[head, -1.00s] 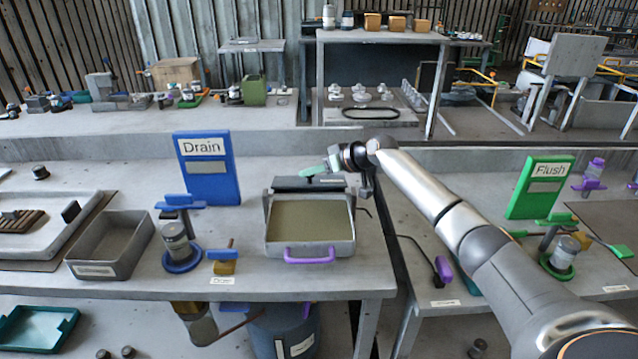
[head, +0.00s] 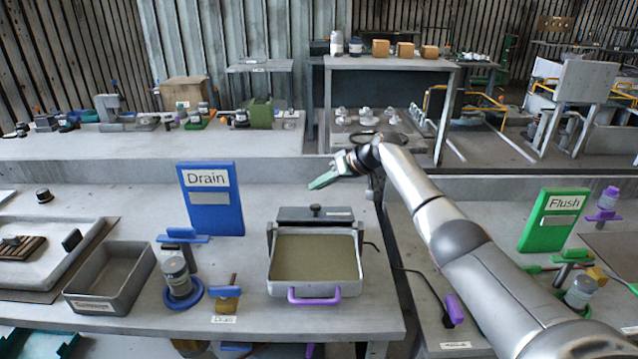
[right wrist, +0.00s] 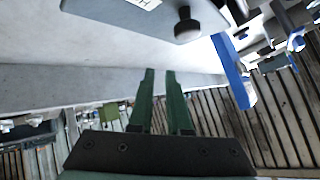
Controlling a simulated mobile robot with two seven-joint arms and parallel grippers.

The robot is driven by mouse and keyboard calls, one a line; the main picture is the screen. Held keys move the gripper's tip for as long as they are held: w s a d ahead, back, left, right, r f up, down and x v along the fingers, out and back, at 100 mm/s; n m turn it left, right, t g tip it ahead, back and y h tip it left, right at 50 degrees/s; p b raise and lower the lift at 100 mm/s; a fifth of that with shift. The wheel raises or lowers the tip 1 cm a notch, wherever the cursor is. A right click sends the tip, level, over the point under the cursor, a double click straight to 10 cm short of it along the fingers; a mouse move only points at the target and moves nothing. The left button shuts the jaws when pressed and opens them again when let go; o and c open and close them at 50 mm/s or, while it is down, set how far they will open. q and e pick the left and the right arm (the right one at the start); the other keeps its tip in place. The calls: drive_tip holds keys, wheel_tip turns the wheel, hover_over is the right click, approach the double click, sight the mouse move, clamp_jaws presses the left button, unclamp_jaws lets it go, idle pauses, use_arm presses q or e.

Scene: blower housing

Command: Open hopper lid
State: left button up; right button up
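The hopper is taken to be the grey open-topped box (head: 272,272) with a purple front handle (head: 314,296); its flat brownish inside shows. A dark grey slab with a black knob (head: 316,210), likely the lid, lies along the box's back edge; I cannot tell its exact tilt. The slab (right wrist: 150,18) and knob (right wrist: 187,25) also show at the top of the right wrist view. My right gripper (head: 322,181) has green fingers and is above and behind the knob, apart from it. In the right wrist view its fingers (right wrist: 161,75) are apart with nothing between them. My left gripper is out of view.
A blue Drain board (head: 210,212) stands left of the box. A blue-based canister (head: 178,278), a small brown-and-blue part (head: 227,298) and a grey tray (head: 75,294) are further left. A green Flush board (head: 552,220) stands right. Bare bench lies behind the box.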

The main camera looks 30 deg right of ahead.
drive_tip(key=shift+o, duration=1.4)
drive_tip(key=shift+s+a+r, duration=0.15)
drive_tip(key=shift+a+r, duration=0.05)
drive_tip(key=shift+r, duration=0.05)
drive_tip(key=o, duration=0.4)
drive_tip(key=b+v, duration=0.1)
drive_tip(key=v, duration=1.1)
drive_tip(key=shift+s, duration=0.15)
drive_tip(key=shift+d+r, duration=0.1)
